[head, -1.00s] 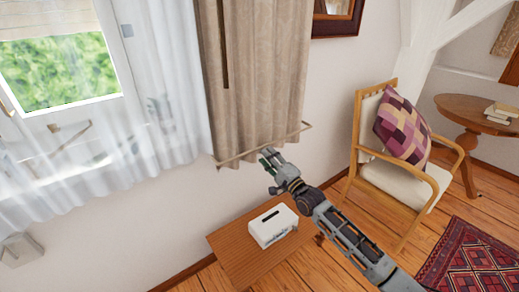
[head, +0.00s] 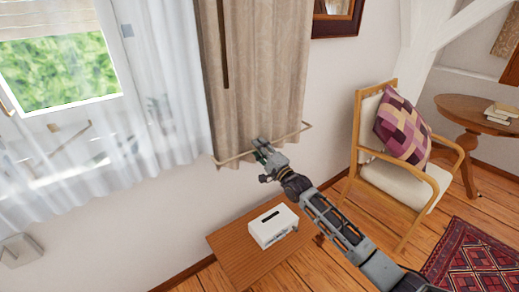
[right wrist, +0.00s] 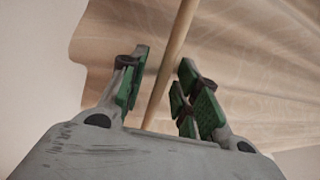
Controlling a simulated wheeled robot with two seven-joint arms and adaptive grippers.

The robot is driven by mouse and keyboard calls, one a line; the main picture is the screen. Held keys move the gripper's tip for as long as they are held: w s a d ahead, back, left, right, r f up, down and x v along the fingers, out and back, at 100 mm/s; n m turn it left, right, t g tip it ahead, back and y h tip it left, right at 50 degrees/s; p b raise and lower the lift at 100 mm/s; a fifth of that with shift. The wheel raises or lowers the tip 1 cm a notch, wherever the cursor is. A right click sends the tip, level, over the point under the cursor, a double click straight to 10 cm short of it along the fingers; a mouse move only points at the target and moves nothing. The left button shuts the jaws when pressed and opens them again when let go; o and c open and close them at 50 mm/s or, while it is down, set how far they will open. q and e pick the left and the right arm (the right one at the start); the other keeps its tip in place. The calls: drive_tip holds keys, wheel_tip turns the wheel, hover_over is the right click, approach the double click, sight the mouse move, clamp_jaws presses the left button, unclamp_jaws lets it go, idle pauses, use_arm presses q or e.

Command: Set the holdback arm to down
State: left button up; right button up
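The holdback arm (head: 292,134) is a thin pale-brown rod that runs across the lower part of the beige curtain (head: 268,70), rising slightly to the right, with a bent right end. My right gripper (head: 259,147) is at the middle of the rod and hides a short piece of it. In the right wrist view, its green-padded fingers (right wrist: 157,92) are apart, with the rod (right wrist: 174,60) running between them. I see gaps beside the rod; contact with a finger is unclear. My left gripper is out of view.
Below stands a small wooden table (head: 236,246) with a white box (head: 271,228) on it. A wooden armchair (head: 408,180) with a patterned cushion is to the right. A sheer-curtained window (head: 62,75) is at left.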

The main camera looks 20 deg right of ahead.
drive_tip(key=shift+c, duration=0.5)
clamp_jaws()
drive_tip(key=shift+f, duration=0.15)
